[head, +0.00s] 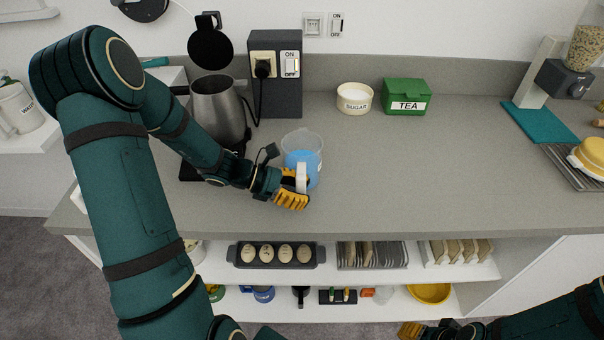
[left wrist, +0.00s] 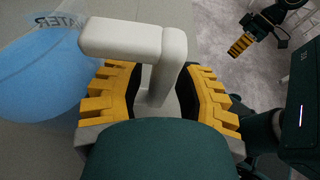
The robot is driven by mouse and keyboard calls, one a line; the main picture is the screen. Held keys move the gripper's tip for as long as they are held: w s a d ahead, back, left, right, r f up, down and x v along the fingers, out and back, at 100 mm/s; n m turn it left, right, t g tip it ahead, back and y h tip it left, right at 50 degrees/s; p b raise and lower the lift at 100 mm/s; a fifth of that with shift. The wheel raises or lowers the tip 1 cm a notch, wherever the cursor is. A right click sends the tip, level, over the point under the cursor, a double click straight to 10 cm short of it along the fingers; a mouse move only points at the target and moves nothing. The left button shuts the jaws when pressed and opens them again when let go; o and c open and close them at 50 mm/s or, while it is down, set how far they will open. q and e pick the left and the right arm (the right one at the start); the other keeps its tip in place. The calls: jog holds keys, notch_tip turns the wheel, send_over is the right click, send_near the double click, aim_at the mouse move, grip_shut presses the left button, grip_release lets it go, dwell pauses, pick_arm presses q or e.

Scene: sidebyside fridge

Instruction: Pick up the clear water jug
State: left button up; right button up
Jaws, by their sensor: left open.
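The clear water jug (head: 301,148), with blue water inside, stands upright on the grey counter near its front edge. Its white handle (head: 301,178) points toward the front. My left gripper (head: 293,195) is at the handle, with yellow fingers open. In the left wrist view, the open fingers (left wrist: 160,98) lie on either side of the white handle (left wrist: 168,65), and the jug's blue body (left wrist: 40,75) is at the left. I cannot tell if the fingers touch the handle. My right gripper (head: 412,330) is low at the bottom right, away from the counter; its opening is unclear.
A steel kettle (head: 218,108) with its lid raised stands left of the jug, near my left forearm. A sugar bowl (head: 354,98) and green tea box (head: 407,96) stand behind. Shelves below hold an egg tray (head: 276,255) and racks. The counter right of the jug is clear.

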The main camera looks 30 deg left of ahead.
aim_at(301, 175)
pick_arm(q)
grip_shut()
jog(key=shift+r, duration=0.15)
notch_tip(301, 175, up, 10)
jog(key=shift+f+p, duration=0.1)
jog(key=shift+p, duration=1.15)
